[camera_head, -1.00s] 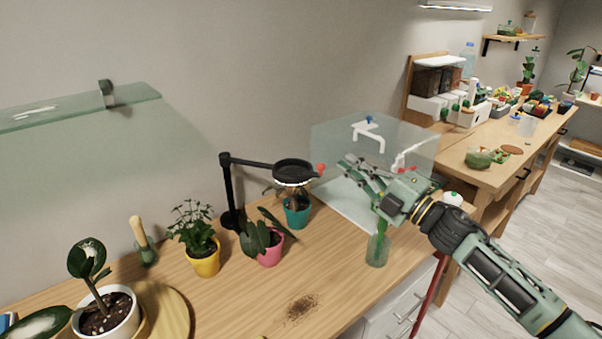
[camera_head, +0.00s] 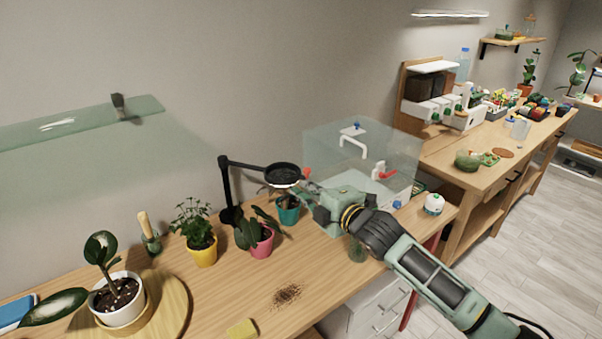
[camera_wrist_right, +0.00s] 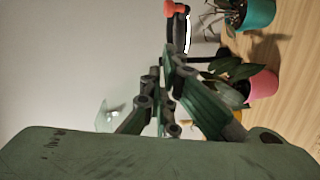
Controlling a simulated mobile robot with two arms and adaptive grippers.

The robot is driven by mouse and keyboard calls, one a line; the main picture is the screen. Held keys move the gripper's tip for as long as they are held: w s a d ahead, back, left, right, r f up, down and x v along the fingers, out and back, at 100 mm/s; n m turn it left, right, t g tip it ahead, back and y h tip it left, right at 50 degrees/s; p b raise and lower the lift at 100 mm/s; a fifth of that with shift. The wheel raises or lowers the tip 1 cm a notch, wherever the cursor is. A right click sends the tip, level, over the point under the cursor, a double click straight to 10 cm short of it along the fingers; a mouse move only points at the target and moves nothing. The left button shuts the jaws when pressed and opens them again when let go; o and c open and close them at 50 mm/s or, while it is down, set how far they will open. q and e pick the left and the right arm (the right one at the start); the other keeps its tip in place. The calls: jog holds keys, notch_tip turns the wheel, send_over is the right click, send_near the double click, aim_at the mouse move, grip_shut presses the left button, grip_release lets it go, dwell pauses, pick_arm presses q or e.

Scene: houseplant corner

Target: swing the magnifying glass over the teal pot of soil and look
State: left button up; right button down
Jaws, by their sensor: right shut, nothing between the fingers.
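The magnifying glass (camera_head: 283,175) has a round black frame on a jointed black arm and stand, with a red knob (camera_head: 307,172) on its right side. In the head view it hangs above the teal pot (camera_head: 288,214), which holds a small plant and is partly hidden by my gripper. My right gripper (camera_head: 303,188) is shut and empty, its fingertips close to the lens rim, just below the knob; I cannot tell whether they touch. The right wrist view shows the lens edge (camera_wrist_right: 179,35) just beyond the fingertips and the teal pot (camera_wrist_right: 259,14) at upper right. My left gripper is out of view.
A pink pot (camera_head: 261,245) and a yellow pot (camera_head: 202,254) stand left of the teal one. A clear box (camera_head: 335,145) stands behind my right arm. Spilled soil (camera_head: 288,294) and a yellow sponge (camera_head: 242,328) lie at the front; bare wood surrounds the soil.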

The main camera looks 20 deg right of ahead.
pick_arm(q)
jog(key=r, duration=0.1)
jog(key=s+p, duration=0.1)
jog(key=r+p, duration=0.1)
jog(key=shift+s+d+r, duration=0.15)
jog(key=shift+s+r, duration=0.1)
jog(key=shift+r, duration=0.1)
pick_arm(e)
jog(key=w+f, duration=0.1)
jog(key=w, duration=0.6)
jog(key=shift+d, duration=0.4)
